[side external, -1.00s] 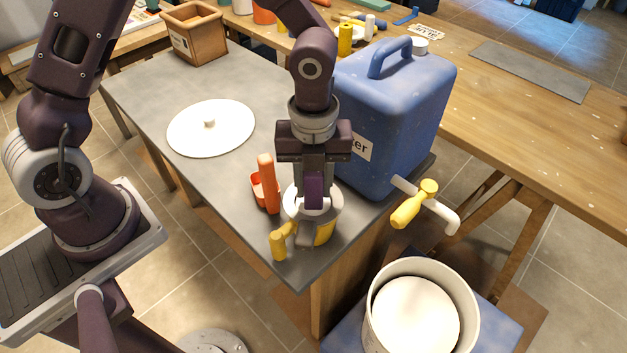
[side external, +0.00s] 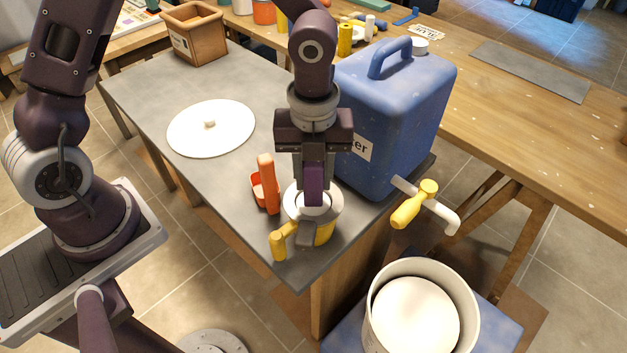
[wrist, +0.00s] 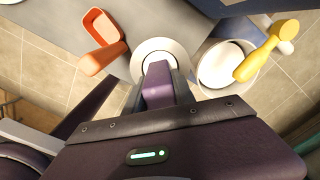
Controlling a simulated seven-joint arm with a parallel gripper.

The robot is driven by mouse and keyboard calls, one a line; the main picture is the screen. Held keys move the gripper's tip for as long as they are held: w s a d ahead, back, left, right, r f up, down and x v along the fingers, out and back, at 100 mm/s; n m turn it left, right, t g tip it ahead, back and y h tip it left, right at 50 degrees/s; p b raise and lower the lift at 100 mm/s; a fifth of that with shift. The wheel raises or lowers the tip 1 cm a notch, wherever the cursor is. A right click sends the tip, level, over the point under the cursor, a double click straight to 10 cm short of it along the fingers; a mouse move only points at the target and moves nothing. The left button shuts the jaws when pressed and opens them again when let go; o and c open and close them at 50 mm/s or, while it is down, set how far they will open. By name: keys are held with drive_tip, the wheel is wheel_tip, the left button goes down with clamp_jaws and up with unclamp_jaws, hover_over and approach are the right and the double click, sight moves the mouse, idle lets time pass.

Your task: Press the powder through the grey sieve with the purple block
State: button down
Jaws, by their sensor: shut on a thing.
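My gripper (side external: 315,190) points down and is shut on the purple block (side external: 315,186). In the wrist view the purple block (wrist: 157,85) reaches over the pale ring of the sieve (wrist: 142,62). I cannot tell whether the block touches the mesh, and the powder cannot be made out clearly.
An orange scoop (side external: 267,185) lies just left of the cup. A blue water container (side external: 405,120) with a yellow tap (side external: 414,204) stands close on the right. A white bucket (side external: 375,310) is below the table edge. A white disc (side external: 211,140) lies on the table at left.

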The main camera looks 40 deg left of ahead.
drive_tip(key=shift+r, duration=2.4)
drive_tip(key=shift+f, duration=0.1)
drive_tip(key=shift+f, duration=2.95)
drive_tip(key=shift+f, duration=0.55)
drive_tip(key=shift+r, duration=3.55)
drive_tip(key=shift+f, duration=0.1)
drive_tip(key=shift+f, duration=2.9)
drive_tip(key=shift+f, duration=0.55)
